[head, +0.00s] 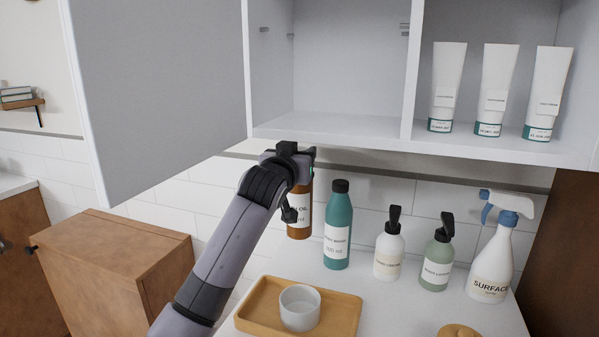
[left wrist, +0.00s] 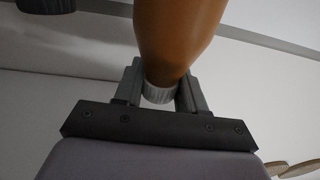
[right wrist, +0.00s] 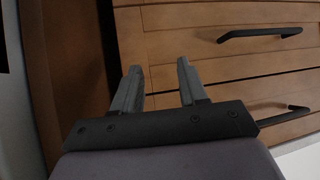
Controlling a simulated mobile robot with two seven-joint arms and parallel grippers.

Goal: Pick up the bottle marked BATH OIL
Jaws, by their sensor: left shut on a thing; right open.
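The amber-brown bottle (head: 299,215) has a white label, partly hidden by my left arm; the letters "OIL" show. It stands upright in the head view, left of the teal bottle. My left gripper (head: 304,167) is at its top. In the left wrist view the brown bottle (left wrist: 178,35) has a ribbed whitish cap, and my left gripper (left wrist: 160,88) is shut on it around the cap and neck. Whether its base touches the counter I cannot tell. My right gripper (right wrist: 157,82) is open and empty, in front of wooden drawers, seen only in the right wrist view.
A teal bottle (head: 338,230), a white pump bottle (head: 388,252), a grey-green pump bottle (head: 436,262) and a spray bottle (head: 494,262) stand to the right. A wooden tray (head: 258,318) with a white cup (head: 300,308) is in front. An open cabinet (head: 330,125) hangs above.

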